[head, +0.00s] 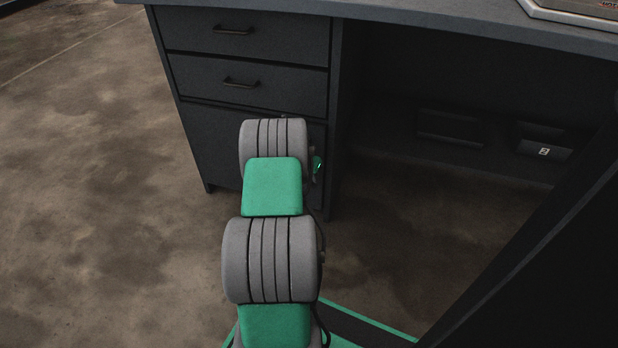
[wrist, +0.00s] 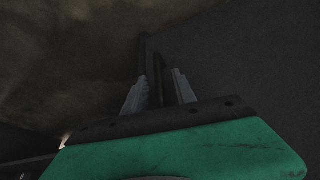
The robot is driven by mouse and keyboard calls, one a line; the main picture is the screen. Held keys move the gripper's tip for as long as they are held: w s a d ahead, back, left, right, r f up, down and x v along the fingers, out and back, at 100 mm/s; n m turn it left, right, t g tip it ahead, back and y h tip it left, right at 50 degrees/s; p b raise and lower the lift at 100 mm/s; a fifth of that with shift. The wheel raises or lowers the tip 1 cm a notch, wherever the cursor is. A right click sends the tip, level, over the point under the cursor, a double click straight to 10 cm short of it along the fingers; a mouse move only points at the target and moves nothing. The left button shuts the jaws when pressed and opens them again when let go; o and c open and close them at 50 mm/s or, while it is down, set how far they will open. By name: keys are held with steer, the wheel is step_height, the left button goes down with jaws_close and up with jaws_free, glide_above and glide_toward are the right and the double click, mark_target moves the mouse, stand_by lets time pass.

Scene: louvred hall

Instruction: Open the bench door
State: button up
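The bench door (head: 212,145) is the dark panel below two drawers at the left end of the bench. Its visible left part looks flush with the cabinet; my arm covers much of the rest, including its handle. In the head view my gripper is hidden behind my arm, low in front of the door. In the wrist view my gripper (wrist: 160,84) has its two grey fingers apart beside a dark panel (wrist: 235,60), probably the door. A thin dark bar (wrist: 158,72), likely the door's handle, shows between the fingers, with narrow gaps; contact is not clear.
The upper drawer (head: 275,38) and lower drawer (head: 290,88) are shut, each with a bar handle. The bench top (head: 430,22) overhangs an open bay at right with dark boxes (head: 450,128) on a shelf. Bare floor (head: 90,200) lies free at left.

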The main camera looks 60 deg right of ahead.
steer(key=shift+c, duration=0.5)
jaws_close()
stand_by(0.8)
